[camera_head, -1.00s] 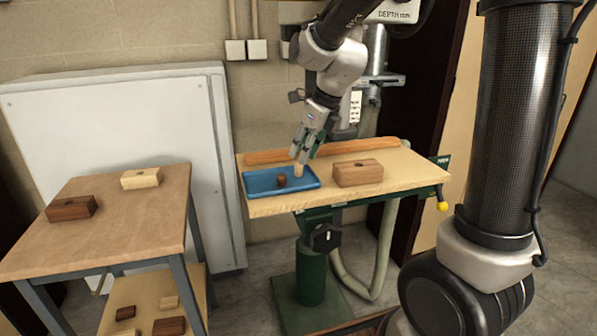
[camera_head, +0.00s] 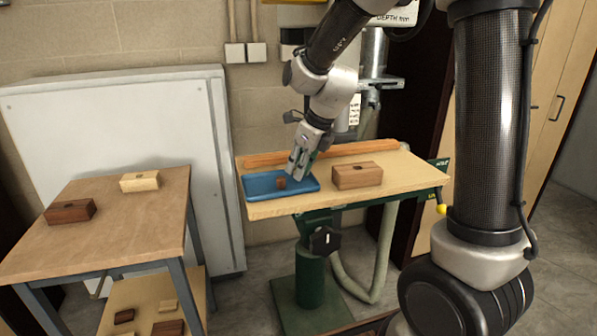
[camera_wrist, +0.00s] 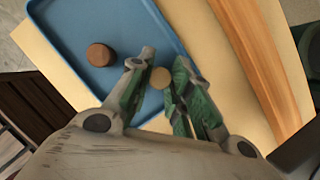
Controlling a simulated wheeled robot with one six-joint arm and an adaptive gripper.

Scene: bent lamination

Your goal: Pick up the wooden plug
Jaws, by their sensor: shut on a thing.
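My gripper (camera_head: 298,172) points down at the right part of the blue tray (camera_head: 258,192). In the wrist view its fingers (camera_wrist: 159,66) are shut on a round, light wooden plug (camera_wrist: 160,78), one green-padded finger on each side. The light plug is hidden behind the fingers in the head view. A dark brown wooden plug (camera_head: 281,183) stands apart in the tray, left of the gripper; it also shows in the wrist view (camera_wrist: 100,54). I cannot tell whether the light plug touches the tray floor.
A brown wooden block with a hole (camera_head: 357,175) sits right of the tray on the drill table (camera_head: 410,172). A long wooden strip (camera_head: 350,149) lies along the back. The left table (camera_head: 120,215) holds a pale block (camera_head: 140,181) and a dark block (camera_head: 70,211).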

